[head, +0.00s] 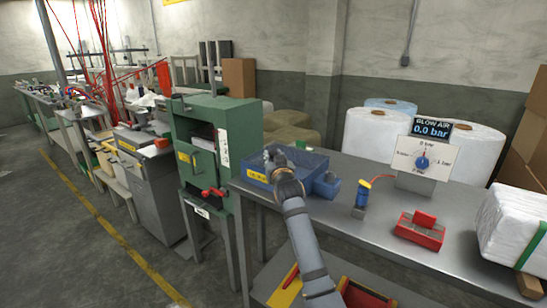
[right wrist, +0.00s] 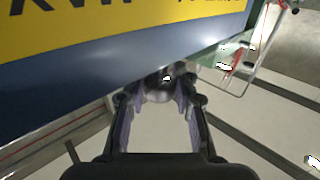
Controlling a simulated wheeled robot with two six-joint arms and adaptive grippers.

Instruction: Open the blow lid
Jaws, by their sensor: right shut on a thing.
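My right arm reaches over the metal table to the blue bin (head: 302,160) with a yellow label. My right gripper (head: 270,158) is at the bin's front side; its tips are hard to make out in the head view. In the right wrist view, the gripper (right wrist: 160,98) is shut on a small grey rounded thing (right wrist: 160,82), close under the bin's blue wall and yellow label (right wrist: 130,18). I cannot tell whether this is the blow lid. My left gripper is not in view.
A green press (head: 240,125) with red handles stands left of the table. A small blue bin (head: 326,185), a blue canister (head: 362,196), a red block tool (head: 420,229) and a white wrapped stack (head: 515,230) are on the table. The table's front middle is clear.

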